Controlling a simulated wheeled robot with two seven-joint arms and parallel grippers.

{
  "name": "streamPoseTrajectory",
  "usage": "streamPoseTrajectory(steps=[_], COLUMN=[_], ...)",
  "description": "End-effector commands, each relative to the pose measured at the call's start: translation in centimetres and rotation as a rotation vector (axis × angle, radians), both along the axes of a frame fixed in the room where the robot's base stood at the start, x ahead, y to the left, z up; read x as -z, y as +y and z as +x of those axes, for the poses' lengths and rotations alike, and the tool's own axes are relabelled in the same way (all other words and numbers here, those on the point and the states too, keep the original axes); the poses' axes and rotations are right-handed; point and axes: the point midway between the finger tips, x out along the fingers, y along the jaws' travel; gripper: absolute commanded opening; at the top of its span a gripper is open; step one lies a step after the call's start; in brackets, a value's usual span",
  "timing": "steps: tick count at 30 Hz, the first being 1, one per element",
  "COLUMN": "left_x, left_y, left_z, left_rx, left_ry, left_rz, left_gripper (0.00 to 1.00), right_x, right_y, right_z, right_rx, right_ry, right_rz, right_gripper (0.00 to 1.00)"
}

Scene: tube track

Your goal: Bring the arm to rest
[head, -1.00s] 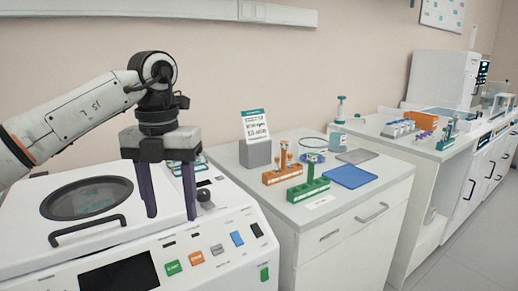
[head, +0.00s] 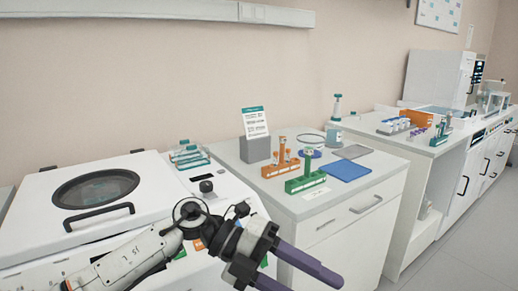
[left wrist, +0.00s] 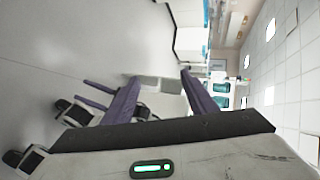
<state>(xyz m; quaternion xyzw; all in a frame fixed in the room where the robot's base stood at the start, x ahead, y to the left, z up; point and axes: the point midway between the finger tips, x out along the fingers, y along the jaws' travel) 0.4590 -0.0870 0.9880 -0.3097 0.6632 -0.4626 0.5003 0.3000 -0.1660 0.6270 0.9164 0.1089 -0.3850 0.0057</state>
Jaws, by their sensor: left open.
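My left gripper (head: 298,272) is low in front of the white machine in the head view, its purple fingers pointing right and slightly down. The fingers are apart with nothing between them. In the left wrist view the same open gripper (left wrist: 158,92) shows its two purple fingers with the room beyond. My left arm comes in along the bottom left of the head view, partly hiding the machine's front panel. My right gripper is not in the head view.
The white machine (head: 35,205) with a round-windowed lid stands at left. A white cabinet (head: 345,228) beside it carries an orange rack (head: 281,168), a green rack (head: 305,184), a blue tray (head: 347,171) and a sign holder (head: 255,149). Open floor (head: 455,235) lies at lower right.

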Motion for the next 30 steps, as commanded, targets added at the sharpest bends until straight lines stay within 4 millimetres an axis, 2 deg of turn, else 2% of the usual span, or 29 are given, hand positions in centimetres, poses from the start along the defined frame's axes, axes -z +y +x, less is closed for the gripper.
streamPoseTrajectory(steps=[1,2,5,8,11,14,16,20,21,23,24,27,30], left_x=[-0.2,-0.7,-1.9,-2.1,-0.6,3.0,6.7,14.9,17.4,21.0,23.3,28.5,32.2], left_y=[-1.5,-2.1,-3.0,-2.0,0.5,4.2,7.3,12.9,14.4,16.6,17.9,20.9,23.0], left_z=[-1.0,-1.2,-0.9,0.7,2.9,4.7,5.3,4.0,3.1,1.2,-0.3,-4.8,-9.3], left_rx=[-0.04,-0.073,-0.217,-0.403,-0.623,-0.87,-1.053,-1.381,-1.472,-1.602,-1.683,-1.866,-2.007], left_ry=[0.076,0.116,0.262,0.419,0.586,0.76,0.882,1.099,1.159,1.248,1.303,1.433,1.54], left_rz=[-0.128,-0.203,-0.429,-0.616,-0.757,-0.848,-0.88,-0.869,-0.85,-0.811,-0.78,-0.684,-0.584], left_gripper=[0.52,0.52,0.52,0.52,0.52,0.52,0.52,0.52,0.52,0.52,0.52,0.52,0.52], right_x=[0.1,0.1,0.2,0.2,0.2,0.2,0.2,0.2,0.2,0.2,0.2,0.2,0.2], right_y=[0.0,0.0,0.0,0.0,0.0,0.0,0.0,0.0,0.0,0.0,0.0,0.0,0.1], right_z=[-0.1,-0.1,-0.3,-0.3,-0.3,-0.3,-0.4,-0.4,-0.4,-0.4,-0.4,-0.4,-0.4], right_rx=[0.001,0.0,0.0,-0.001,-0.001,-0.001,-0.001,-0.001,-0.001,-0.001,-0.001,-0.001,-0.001], right_ry=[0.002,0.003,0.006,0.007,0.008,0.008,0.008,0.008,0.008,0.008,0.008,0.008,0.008], right_rz=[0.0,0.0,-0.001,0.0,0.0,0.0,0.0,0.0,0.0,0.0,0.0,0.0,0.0], right_gripper=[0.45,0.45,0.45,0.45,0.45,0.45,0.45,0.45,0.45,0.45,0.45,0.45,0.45])
